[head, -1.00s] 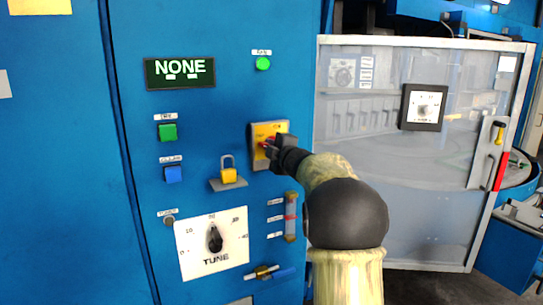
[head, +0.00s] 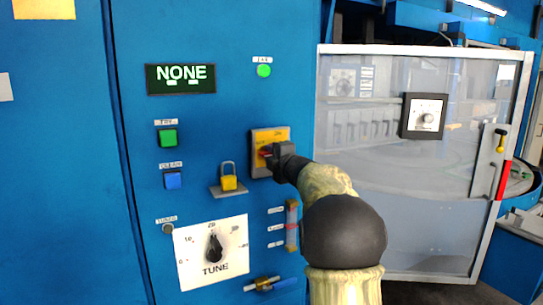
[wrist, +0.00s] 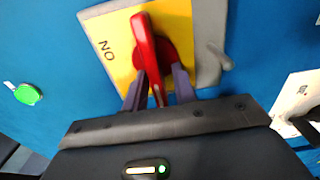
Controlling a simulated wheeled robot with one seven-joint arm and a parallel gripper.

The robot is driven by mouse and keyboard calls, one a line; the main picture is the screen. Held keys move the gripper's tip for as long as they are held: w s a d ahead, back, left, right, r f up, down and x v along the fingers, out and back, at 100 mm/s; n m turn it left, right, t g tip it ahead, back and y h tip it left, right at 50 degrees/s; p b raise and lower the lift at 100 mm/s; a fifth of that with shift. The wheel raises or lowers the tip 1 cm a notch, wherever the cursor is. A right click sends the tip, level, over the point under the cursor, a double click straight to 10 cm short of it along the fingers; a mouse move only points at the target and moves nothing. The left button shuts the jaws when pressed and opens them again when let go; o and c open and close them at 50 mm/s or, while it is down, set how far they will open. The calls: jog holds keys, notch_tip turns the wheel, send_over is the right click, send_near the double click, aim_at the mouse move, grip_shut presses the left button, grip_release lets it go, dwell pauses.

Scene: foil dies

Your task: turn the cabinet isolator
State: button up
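The cabinet isolator is a red handle (wrist: 148,50) on a yellow plate (head: 280,134) with a grey surround, set in the blue cabinet front. In the wrist view the plate (wrist: 110,32) carries the letters ON, seen upside down. My gripper (wrist: 158,80) is at the isolator, one finger on each side of the handle's near part. The fingers look open, with a gap showing on the right side of the handle. In the head view my gripper (head: 270,155) hides much of the handle. A dark display (head: 180,79) reads NONE.
A clear guard door (head: 370,160) stands to the right.

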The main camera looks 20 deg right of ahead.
jog(key=shift+o, duration=0.2)
jog(key=shift+r, duration=0.1)
jog(key=s+b, duration=0.3)
jog(key=s, duration=1.4)
jog(key=shift+s+d+b, duration=0.2)
jog(key=shift+d+b, duration=0.1)
